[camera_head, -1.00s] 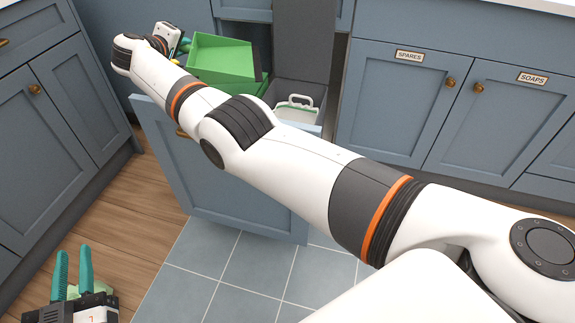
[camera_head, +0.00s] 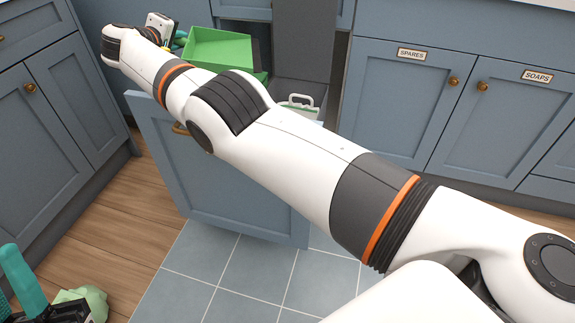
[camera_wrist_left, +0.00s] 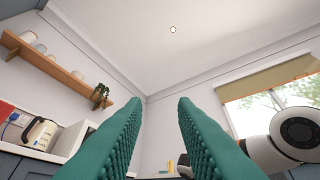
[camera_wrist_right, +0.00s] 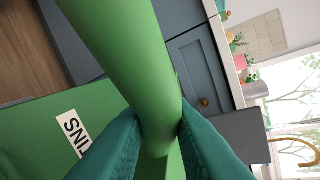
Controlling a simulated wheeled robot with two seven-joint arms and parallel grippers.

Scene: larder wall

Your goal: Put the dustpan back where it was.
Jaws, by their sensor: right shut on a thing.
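The green dustpan (camera_head: 222,48) is held up over the pulled-out cupboard unit at the back in the head view. My right gripper (camera_head: 180,39) is shut on its handle (camera_wrist_right: 135,65), which runs between the teal fingers (camera_wrist_right: 170,135) in the right wrist view. A flat green surface with a partly hidden white label (camera_wrist_right: 72,127) lies behind the handle there. My left gripper (camera_head: 20,285) is at the bottom left, partly out of frame. Its teal fingers (camera_wrist_left: 160,130) stand apart and empty in the left wrist view.
The pull-out's blue front (camera_head: 230,190) stands open over the tiles. Inside are a grey bin (camera_head: 290,92) with a white handle (camera_head: 300,102) and another green edge under the dustpan. Closed cupboards (camera_head: 395,110) flank it. A pale green lump (camera_head: 88,298) is beside my left gripper.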

